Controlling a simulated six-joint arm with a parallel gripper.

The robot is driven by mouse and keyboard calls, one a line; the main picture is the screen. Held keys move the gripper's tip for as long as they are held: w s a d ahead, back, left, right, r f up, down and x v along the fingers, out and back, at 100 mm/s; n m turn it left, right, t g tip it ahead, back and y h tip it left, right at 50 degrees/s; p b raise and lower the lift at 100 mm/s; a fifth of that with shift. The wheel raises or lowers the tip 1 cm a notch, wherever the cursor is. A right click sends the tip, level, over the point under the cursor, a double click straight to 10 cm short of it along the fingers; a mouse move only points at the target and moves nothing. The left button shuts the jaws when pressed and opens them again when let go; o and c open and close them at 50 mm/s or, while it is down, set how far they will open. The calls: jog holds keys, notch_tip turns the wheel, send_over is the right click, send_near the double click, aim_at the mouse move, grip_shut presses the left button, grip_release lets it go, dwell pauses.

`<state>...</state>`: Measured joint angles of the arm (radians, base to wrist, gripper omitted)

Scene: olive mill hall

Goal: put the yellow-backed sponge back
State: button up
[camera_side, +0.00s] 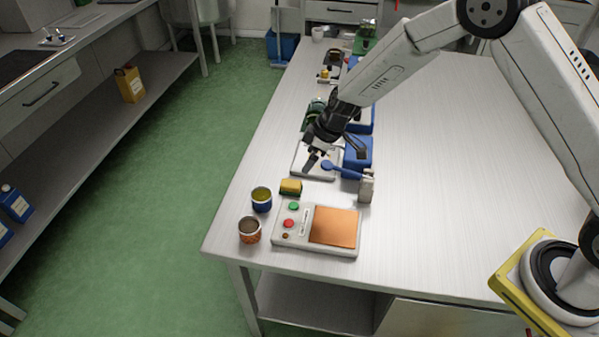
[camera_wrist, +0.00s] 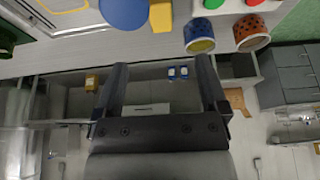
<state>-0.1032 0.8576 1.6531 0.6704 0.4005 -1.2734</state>
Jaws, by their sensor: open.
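The yellow-backed sponge (camera_side: 290,187) lies on the table in the side view, just behind the scale-like device and beside the cups. Its yellow face also shows at the top edge of the wrist view (camera_wrist: 160,16). My gripper (camera_side: 309,163) is open and empty above a pale tray (camera_side: 301,171), a short way behind the sponge and apart from it. In the wrist view both fingers of my gripper (camera_wrist: 163,70) stand wide apart with nothing between them. Which spot the sponge belongs in, I cannot tell.
A blue round-headed utensil (camera_side: 328,165) lies near my gripper, beside a blue container (camera_side: 358,153). A blue cup (camera_side: 261,200) and an orange cup (camera_side: 249,230) stand near the table's left edge. The device (camera_side: 290,236) has buttons and a copper-coloured plate. The table's right side is clear.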

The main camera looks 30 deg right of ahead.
jog(key=s+d+r+m+h, duration=0.1)
jog(key=s+d+r+m, duration=0.2)
jog(key=s, duration=0.5)
jog(key=s+d+r+m+h, duration=0.1)
jog(key=s+d+r+m, duration=0.2)
jog(key=s, duration=0.5)
jog(key=s+d+r+m+h, duration=0.1)
jog(key=s+d+r+m, duration=0.2)
jog(key=s+r, duration=0.2)
jog(key=s, duration=0.3)
jog(key=shift+s+d+g, duration=0.3)
jog(key=shift+s+d, duration=0.1)
